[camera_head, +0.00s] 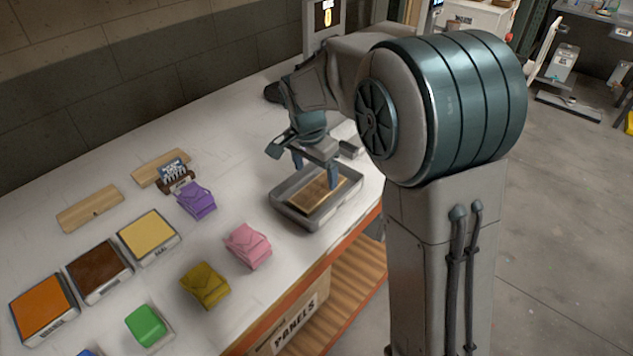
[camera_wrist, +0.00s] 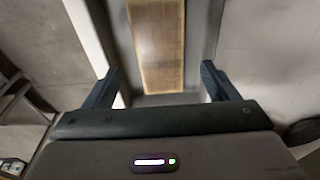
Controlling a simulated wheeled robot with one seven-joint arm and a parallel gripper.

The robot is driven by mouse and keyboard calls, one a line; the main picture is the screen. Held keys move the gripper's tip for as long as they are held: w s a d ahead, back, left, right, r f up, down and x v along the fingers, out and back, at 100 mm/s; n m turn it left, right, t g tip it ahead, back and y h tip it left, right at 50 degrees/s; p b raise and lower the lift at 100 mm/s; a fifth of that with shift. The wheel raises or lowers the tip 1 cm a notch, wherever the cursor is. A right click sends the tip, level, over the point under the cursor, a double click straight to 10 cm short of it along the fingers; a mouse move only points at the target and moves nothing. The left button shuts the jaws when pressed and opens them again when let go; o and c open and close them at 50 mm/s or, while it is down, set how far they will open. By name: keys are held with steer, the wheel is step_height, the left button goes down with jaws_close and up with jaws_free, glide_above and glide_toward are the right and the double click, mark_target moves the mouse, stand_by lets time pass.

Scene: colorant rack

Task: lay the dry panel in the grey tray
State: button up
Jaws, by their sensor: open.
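A light brown wooden panel (camera_head: 318,193) lies in the grey tray (camera_head: 292,213) at the right end of the white bench. In the wrist view the panel (camera_wrist: 158,45) is flat on the tray's floor, lengthwise away from me. My gripper (camera_head: 315,170) is above the tray, pointing down. Its two fingers are spread wide, and in the wrist view they (camera_wrist: 160,72) stand to either side of the panel, apart from it. Nothing is held between them. My gripper hides part of the tray's far side in the head view.
Two other wooden panels, a near one (camera_head: 90,208) and a far one (camera_head: 158,167), lie at the back. A brush (camera_head: 175,175), purple (camera_head: 196,201), pink (camera_head: 247,246) and olive (camera_head: 205,285) bags, a green block (camera_head: 145,325) and several coloured square containers stand left of the tray.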

mark_target(312, 194)
step_height(312, 194, up, 6)
steer(key=s+d+n, duration=0.3)
steer(key=s, duration=0.4)
steer(key=s+d+f+n+t, duration=0.1)
steer(key=s+d, duration=0.3)
steer(key=s, duration=0.4)
steer(key=s+d+f+n+y, duration=0.1)
steer(key=s+d+n, duration=0.3)
steer(key=s, duration=0.4)
steer(key=shift+f+n+t, duration=0.25)
steer(key=shift+n+t, duration=0.05)
